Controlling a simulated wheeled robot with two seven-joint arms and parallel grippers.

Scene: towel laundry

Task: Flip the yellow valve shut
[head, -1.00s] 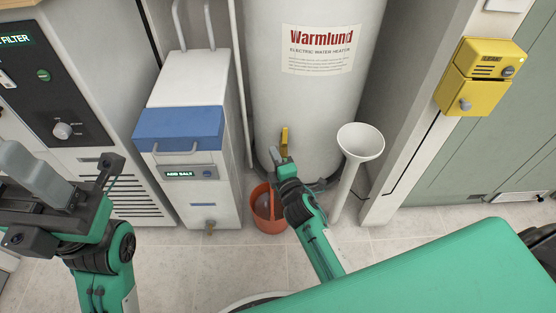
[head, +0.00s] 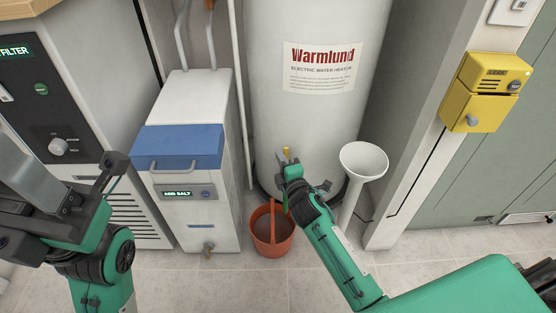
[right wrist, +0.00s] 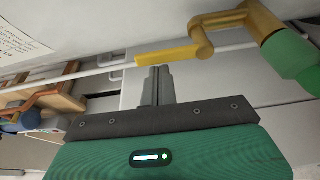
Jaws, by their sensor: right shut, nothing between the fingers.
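The yellow valve low on the front of the water heater (head: 320,120) has a lever whose upper tip (head: 287,151) shows in the head view; my right gripper hides the rest. In the right wrist view the yellow lever (right wrist: 168,55) runs sideways from a bent neck to a brass-coloured body (right wrist: 262,20) with a green end. My right gripper (head: 287,157) is shut and empty. Its fingertips (right wrist: 157,70) are just below the lever's free end in the wrist view; I cannot tell whether they touch. My left gripper (head: 30,185) is at the left edge, away from the valve, its jaws unclear.
An orange bucket (head: 272,236) stands on the floor below the valve. A white funnel-topped pipe (head: 364,161) stands close on the right. A white salt cabinet with a blue lid (head: 180,146) is on the left. A yellow leak alarm box (head: 486,92) hangs at the right.

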